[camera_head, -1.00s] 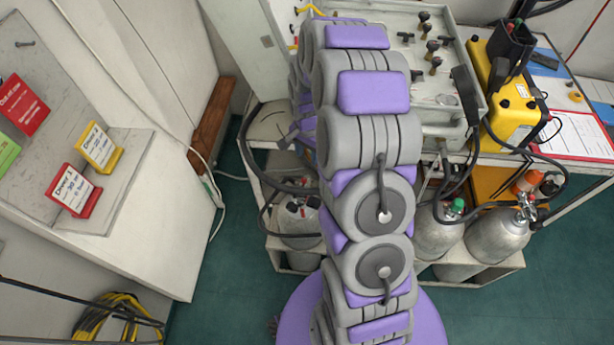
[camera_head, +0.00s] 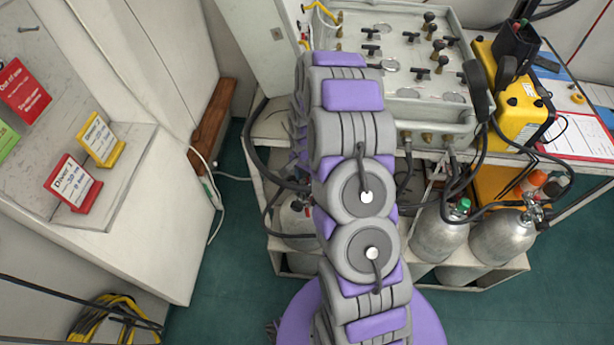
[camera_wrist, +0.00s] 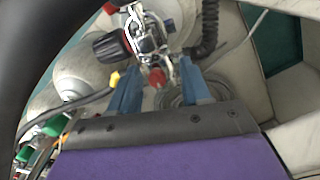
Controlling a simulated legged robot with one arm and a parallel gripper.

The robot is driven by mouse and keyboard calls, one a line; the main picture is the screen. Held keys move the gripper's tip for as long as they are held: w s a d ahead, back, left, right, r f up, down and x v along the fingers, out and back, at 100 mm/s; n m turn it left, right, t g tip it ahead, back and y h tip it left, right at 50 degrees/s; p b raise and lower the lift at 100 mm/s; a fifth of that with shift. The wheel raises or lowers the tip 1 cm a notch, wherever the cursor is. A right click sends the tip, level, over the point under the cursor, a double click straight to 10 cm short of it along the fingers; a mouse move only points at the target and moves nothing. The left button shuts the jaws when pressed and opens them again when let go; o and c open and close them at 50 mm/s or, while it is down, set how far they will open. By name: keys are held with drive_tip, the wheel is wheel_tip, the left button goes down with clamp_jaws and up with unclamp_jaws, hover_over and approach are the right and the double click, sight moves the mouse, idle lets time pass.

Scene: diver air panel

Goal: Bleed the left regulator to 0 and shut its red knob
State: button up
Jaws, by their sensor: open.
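My gripper (camera_wrist: 159,72) shows in the wrist view with its two blue fingers apart. A small red knob (camera_wrist: 157,77) lies in the gap between the fingers in the picture; I cannot tell whether either finger touches it. Above it is a shiny metal regulator or valve (camera_wrist: 147,40) with a chain. A black knob with a red ring (camera_wrist: 108,46) sits to its left. In the head view, the leftmost cylinder (camera_head: 297,232) stands under the bench, partly hidden by my arm, with a red part (camera_head: 308,210) at its top. My gripper is hidden there. No gauge reading is legible.
The air panel (camera_head: 405,62) with several black valves stands on the bench. A yellow box (camera_head: 520,105) is to its right. More cylinders (camera_head: 440,232) stand to the right in the rack below. Black hoses (camera_head: 258,165) hang near my arm.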

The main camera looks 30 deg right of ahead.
drive_tip(key=shift+d+f, duration=0.1)
drive_tip(key=shift+d, duration=0.8)
drive_tip(key=c, duration=0.6)
drive_tip(key=shift+a, duration=0.2)
drive_tip(key=shift+c, duration=1.3)
drive_tip(key=shift+a, duration=0.3)
clamp_jaws()
drive_tip(key=shift+s, duration=0.1)
